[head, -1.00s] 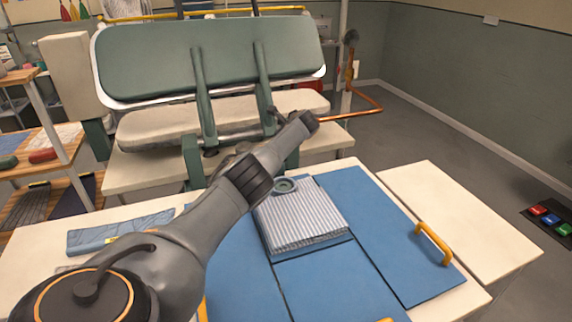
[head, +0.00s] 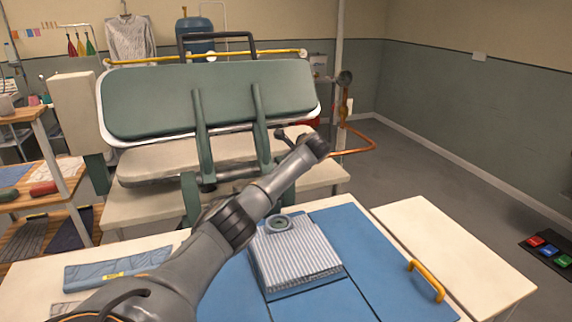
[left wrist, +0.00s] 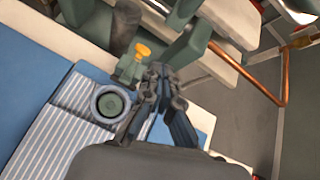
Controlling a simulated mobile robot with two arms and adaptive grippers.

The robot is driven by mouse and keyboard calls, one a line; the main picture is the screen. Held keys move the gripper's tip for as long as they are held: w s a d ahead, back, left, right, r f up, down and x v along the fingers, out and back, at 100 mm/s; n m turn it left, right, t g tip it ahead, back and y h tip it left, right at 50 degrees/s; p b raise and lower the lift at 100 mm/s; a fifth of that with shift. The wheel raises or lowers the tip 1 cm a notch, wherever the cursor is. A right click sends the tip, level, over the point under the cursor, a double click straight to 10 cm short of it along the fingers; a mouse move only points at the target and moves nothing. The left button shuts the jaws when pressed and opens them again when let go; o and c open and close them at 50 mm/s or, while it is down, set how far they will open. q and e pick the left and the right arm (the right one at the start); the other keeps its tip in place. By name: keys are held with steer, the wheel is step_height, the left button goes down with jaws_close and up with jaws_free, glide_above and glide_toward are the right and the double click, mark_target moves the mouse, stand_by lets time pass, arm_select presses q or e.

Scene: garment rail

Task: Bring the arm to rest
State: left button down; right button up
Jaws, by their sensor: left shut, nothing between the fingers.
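My left arm reaches in from the lower left of the head view, passing over the work table. In the left wrist view my left gripper (left wrist: 158,82) is shut and empty, with its fingers together. It appears above and beside a folded striped shirt (left wrist: 55,130), which also shows in the head view (head: 296,258). A round grey-green ring (left wrist: 110,102) lies on the shirt's upper end; it also shows in the head view (head: 279,222). My right gripper is not in view.
The shirt lies on a blue hinged folding board (head: 365,245) with a yellow handle (head: 427,281). A folded blue garment (head: 115,268) lies to the left. Behind stands a large green press (head: 205,100), with a copper pipe (head: 362,137) at its right.

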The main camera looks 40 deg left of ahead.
arm_select(q)
steer(key=shift+d+r, duration=0.25)
steer(key=shift+r, duration=0.35)
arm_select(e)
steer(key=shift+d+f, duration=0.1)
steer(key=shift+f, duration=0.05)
arm_select(q)
steer(key=shift+d+r, duration=0.15)
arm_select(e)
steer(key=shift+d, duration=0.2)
